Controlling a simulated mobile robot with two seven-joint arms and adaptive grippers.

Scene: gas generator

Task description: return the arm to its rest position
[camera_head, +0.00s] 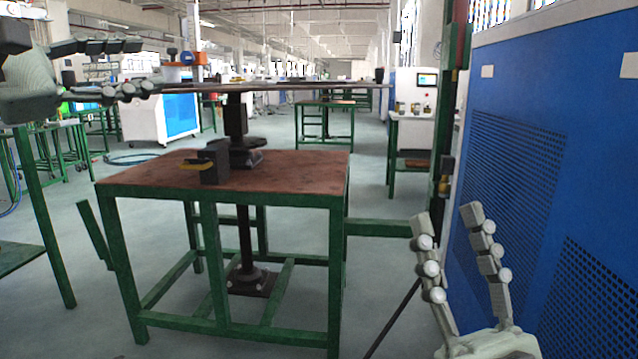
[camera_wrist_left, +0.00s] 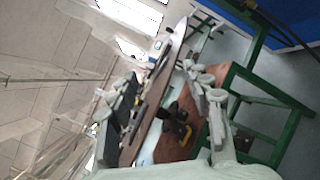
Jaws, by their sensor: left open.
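My left gripper (camera_head: 146,66) comes in from the left edge of the head view. Its jointed grey fingers are spread apart with nothing between them. In the left wrist view its fingers (camera_wrist_left: 160,72) are also apart, and the picture is tilted. My right gripper (camera_head: 446,218) is at the lower right of the head view, fingers pointing up, open and empty. Both grippers appear clear of the table.
A green-framed table (camera_head: 290,172) with a brown top stands in the middle. A dark block with a yellow part (camera_head: 214,164) lies on it. A black post (camera_head: 235,118) rises behind, near a thin flat top (camera_head: 320,86). A blue cabinet (camera_head: 560,110) fills the right side.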

